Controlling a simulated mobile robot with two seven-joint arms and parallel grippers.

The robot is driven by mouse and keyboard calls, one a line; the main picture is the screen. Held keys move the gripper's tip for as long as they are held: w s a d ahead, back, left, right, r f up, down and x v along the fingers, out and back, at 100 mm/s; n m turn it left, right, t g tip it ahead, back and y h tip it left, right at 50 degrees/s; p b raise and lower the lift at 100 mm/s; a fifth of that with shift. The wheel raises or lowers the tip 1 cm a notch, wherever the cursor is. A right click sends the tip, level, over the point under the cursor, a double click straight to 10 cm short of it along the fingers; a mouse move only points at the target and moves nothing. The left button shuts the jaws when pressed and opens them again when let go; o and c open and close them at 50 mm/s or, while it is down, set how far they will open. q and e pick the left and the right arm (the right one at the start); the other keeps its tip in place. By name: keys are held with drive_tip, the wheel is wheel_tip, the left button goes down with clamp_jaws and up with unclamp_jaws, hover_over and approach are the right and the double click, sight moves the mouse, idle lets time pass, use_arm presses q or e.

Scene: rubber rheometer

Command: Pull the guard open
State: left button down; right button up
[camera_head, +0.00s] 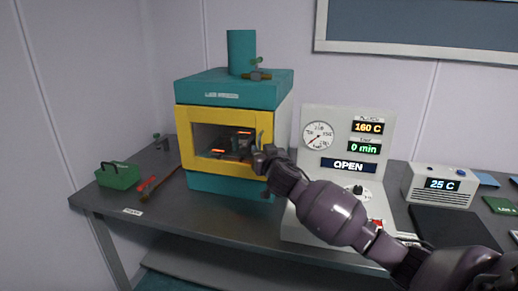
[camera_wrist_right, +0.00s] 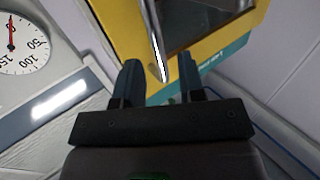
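The guard (camera_head: 183,140) is a yellow frame with a dark window on the front of the teal rheometer (camera_head: 235,88). It looks closed, and glowing orange parts show through the window. In the right wrist view the yellow guard (camera_wrist_right: 208,52) fills the upper middle, with a slim, shiny handle bar (camera_wrist_right: 155,45) on it. My right gripper (camera_head: 262,158) is at the guard's right side, by the handle. In the wrist view its fingers (camera_wrist_right: 160,78) are apart, with the bar's lower end between them; I cannot tell whether they touch it. My left gripper is not in view.
A console (camera_head: 345,118) with a dial and displays reading 160 C, 0 min and OPEN stands right of the machine. A green toolbox (camera_head: 118,178) sits left on the dark bench (camera_head: 215,222). A 25 C unit (camera_head: 440,186) and a black pad (camera_head: 453,228) are at right.

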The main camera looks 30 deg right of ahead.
sight(260, 148)
drive_tip(key=shift+x, duration=1.55)
clamp_jaws()
